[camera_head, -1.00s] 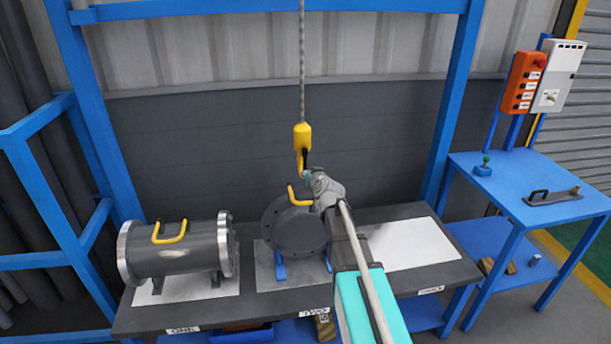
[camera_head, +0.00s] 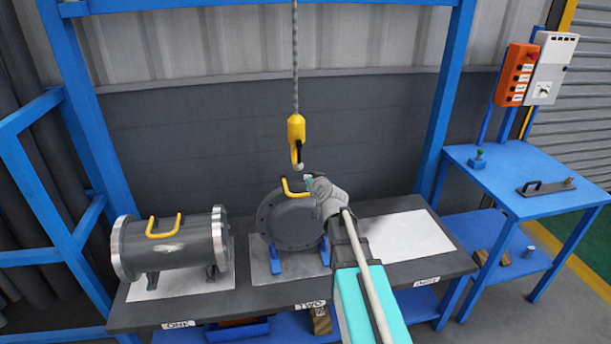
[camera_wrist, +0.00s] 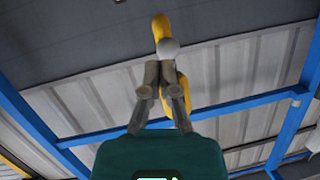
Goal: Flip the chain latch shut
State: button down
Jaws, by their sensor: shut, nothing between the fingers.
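A yellow hook (camera_head: 297,131) hangs on a grey chain (camera_head: 295,62) above the middle of the bench. A small pale-grey round piece (camera_head: 299,167) shows at its lower end. In the wrist view the yellow hook (camera_wrist: 162,27) and the grey round piece (camera_wrist: 168,48) are just beyond my fingertips. I cannot tell whether the round piece belongs to the latch or how the latch stands. My gripper (camera_head: 309,180) is shut and empty, just below and right of the hook's tip. It also shows in the wrist view (camera_wrist: 159,90). Whether it touches the hook is unclear.
A dark flanged shell (camera_head: 288,222) with a yellow handle (camera_head: 293,190) stands on the bench under the hook. Another shell (camera_head: 165,245) lies at left. A bare white plate (camera_head: 405,236) is at right. Blue frame posts flank the bench.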

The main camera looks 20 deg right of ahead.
jog(key=s+f+b, duration=0.5)
jog(key=shift+s+d+f, duration=0.25)
jog(key=shift+s+d, duration=0.05)
jog(key=shift+s, duration=0.05)
jog(key=shift+a, duration=0.1)
dwell(0.5)
jog(key=s+a+f+n+g+y+p, duration=0.2)
jog(key=s+a+f+g+p, duration=0.25)
jog(key=s+a+g, duration=0.3)
jog(key=s+a+f+g+h+p, duration=0.1)
jog(key=s+g, duration=0.6)
jog(key=s, duration=0.7)
jog(key=shift+s+f+m+h+p, duration=0.3)
jog(key=shift+f+h+p, duration=0.2)
jog(key=shift+h+p, duration=0.4)
jog(key=shift+a, duration=0.1)
